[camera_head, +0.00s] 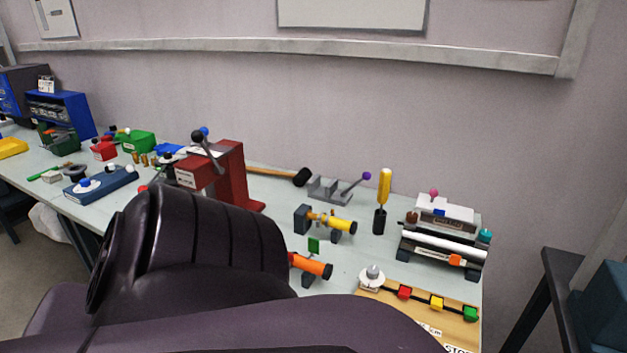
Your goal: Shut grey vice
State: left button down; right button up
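The grey vice (329,191) stands at the back of the workbench (262,176), close to the wall. It is small, with a grey base and upright jaw blocks. A thin handle slopes up to the right and ends in a purple knob (367,176). There seems to be a gap between its blocks, but it is too small to tell how wide. Dark links of my own arm fill the lower middle of the view and hide part of the bench. Neither of my grippers shows.
A mallet (301,178) lies left of the vice, beside a red press (226,178). A yellow-handled tool (384,188) stands to its right. Yellow (330,221) and orange (312,265) tube pieces lie in front. A roller device (446,238) and wooden board (448,325) occupy the right end.

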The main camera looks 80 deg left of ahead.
aim_at(366, 175)
jog(key=u, duration=2.15)
jog(key=j+u, duration=0.35)
jog(key=k+l, duration=0.1)
